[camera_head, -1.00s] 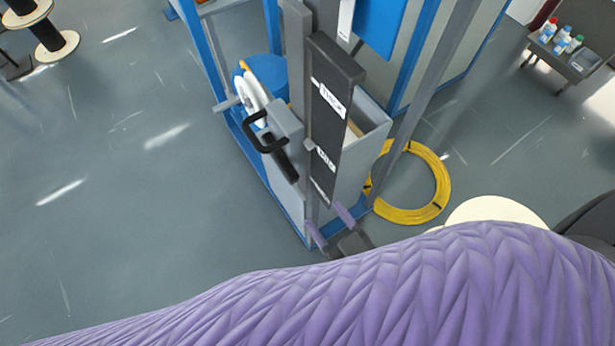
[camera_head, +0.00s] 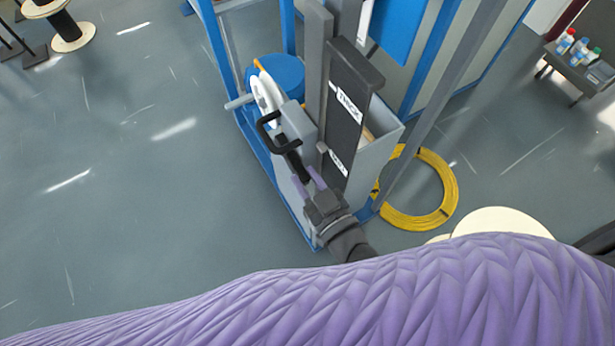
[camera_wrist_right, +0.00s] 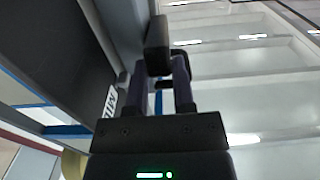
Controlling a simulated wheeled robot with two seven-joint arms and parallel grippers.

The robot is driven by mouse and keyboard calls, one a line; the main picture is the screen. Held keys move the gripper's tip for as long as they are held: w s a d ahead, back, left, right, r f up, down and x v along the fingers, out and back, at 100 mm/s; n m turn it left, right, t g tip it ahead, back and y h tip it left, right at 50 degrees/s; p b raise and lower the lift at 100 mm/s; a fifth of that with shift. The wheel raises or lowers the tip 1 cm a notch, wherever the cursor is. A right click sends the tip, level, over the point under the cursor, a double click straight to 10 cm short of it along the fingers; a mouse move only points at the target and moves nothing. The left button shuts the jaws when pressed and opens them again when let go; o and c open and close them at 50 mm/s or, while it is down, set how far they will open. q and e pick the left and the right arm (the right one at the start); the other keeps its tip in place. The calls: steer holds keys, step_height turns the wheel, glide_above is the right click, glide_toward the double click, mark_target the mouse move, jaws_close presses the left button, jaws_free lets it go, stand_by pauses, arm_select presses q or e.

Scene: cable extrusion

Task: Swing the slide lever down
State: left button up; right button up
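The slide lever (camera_head: 295,163) is a black bar on the front of the grey machine box, beside a dark upright panel (camera_head: 345,112) with a "THICK" label and a second, lower label. My right gripper (camera_head: 308,182) is at the lever's lower end, with its two purple fingers apart. In the right wrist view the dark lever end (camera_wrist_right: 158,45) stands at the tips of the open fingers (camera_wrist_right: 162,75), overlapping the left one. I cannot tell whether they touch. My left gripper is not in view.
A black loop handle (camera_head: 272,135) and a white wheel (camera_head: 267,95) sit just above and left of the lever. A grey post stands right of the panel. A yellow cable coil (camera_head: 447,190) lies on the floor at right.

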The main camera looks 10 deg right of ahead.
jaws_close()
stand_by(0.9)
steer(key=shift+f, duration=0.1)
steer(key=f+t+b, duration=0.1)
steer(key=b, duration=0.3)
steer(key=f+t+y+b, duration=0.1)
steer(key=t+b, duration=0.1)
steer(key=b, duration=0.3)
steer(key=w+f+t+b, duration=0.1)
steer(key=f+t+b, duration=0.1)
steer(key=b, duration=0.3)
steer(key=shift+a+f+y, duration=0.1)
steer(key=shift+a+y, duration=0.1)
steer(key=shift+y, duration=0.2)
